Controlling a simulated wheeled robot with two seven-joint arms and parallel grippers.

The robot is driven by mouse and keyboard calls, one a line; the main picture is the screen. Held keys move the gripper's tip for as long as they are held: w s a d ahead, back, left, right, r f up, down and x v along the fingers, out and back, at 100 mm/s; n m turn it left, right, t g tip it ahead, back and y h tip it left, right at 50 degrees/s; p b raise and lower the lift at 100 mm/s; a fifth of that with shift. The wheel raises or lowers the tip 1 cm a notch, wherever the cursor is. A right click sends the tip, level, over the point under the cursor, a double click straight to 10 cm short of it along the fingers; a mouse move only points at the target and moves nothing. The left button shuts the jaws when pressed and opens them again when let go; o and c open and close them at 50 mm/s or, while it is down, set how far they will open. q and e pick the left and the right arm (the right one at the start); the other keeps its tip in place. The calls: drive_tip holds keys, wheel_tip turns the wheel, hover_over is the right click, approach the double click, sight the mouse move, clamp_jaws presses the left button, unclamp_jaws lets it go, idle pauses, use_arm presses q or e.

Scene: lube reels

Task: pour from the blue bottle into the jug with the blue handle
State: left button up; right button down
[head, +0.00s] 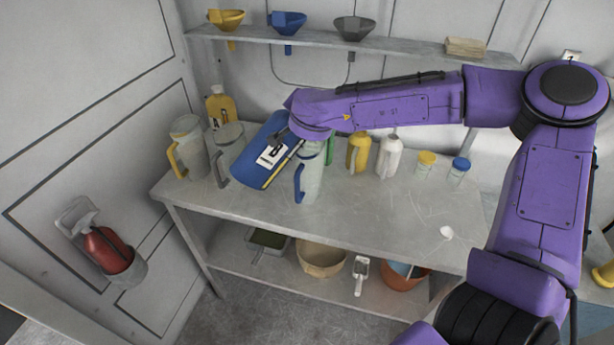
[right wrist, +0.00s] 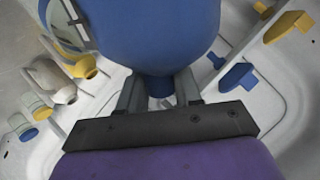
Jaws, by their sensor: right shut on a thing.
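The blue bottle (head: 250,164) is tilted in the head view, with a white label facing the camera. It fills the top middle of the right wrist view (right wrist: 150,28). My right gripper (right wrist: 160,95) is shut on its narrow part; in the head view the wrist largely hides the fingers. The clear jug with the blue handle (head: 312,180) stands upright on the bench, just right of the bottle and partly under my wrist. Its rim is partly covered. The bottle's mouth and any liquid flow cannot be made out. My left gripper is not in view.
A yellow-handled jug (head: 186,147), a grey-handled jug (head: 228,150) and a yellow bottle (head: 220,105) stand left. A green item, a second yellow bottle (head: 358,152), a white bottle (head: 387,157) and two jars stand right. Funnels hang on the shelf (head: 400,45). The bench front right is mostly clear.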

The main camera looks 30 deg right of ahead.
idle(0.5)
drive_tip(key=shift+w+d+f+m+y, duration=0.1)
drive_tip(key=shift+d+f+m+y, duration=0.05)
drive_tip(key=shift+f+m+y, duration=0.35)
drive_tip(key=shift+f+p, duration=0.25)
drive_tip(key=shift+p, duration=0.2)
drive_tip(key=shift+f+y, duration=0.2)
drive_tip(key=shift+y, duration=0.2)
drive_tip(key=shift+m, duration=0.3)
